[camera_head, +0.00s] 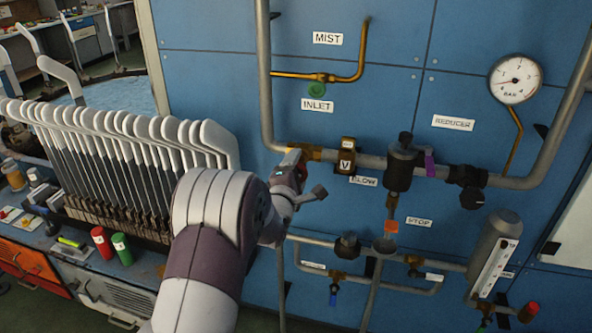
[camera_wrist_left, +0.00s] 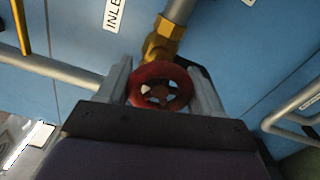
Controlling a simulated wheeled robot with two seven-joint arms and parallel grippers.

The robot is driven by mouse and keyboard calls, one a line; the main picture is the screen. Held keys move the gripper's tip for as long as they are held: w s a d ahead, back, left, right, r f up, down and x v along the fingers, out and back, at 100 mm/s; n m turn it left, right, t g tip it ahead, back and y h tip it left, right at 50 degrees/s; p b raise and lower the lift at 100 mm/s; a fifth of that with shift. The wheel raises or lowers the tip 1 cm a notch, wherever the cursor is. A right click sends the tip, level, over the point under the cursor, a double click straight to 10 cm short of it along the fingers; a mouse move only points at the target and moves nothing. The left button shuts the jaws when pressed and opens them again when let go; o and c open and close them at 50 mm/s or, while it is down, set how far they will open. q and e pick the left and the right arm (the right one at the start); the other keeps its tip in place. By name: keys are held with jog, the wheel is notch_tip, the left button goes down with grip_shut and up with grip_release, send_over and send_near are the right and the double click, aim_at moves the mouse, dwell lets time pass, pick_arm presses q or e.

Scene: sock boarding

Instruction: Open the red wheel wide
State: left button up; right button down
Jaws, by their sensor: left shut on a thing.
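The red wheel (camera_wrist_left: 160,86) is a small round handwheel with spokes, on a brass valve body (camera_wrist_left: 164,40) in the left wrist view. My left gripper (camera_wrist_left: 163,88) is shut on the red wheel, with one finger on each side of its rim. In the head view my left gripper (camera_head: 296,168) is at the brass fitting on the pipe below the INLET label (camera_head: 318,105). The wheel is mostly hidden there by the gripper. How far the wheel is turned cannot be told. My right gripper is not in view.
A green wheel (camera_head: 317,90) sits on the MIST pipe just above. A brass fitting marked V (camera_head: 347,156) and a dark reducer (camera_head: 401,162) are to the right. A gauge (camera_head: 515,79) hangs at upper right. A rack of white sock forms (camera_head: 130,140) stands left of my arm.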

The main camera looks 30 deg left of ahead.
pick_arm(q)
jog(key=shift+d+f, duration=0.15)
jog(key=shift+f, duration=0.1)
jog(key=o, duration=0.8)
jog(key=shift+o, duration=1.2)
jog(key=shift+r, duration=0.15)
jog(key=shift+s, duration=0.35)
jog(key=v, duration=1.2)
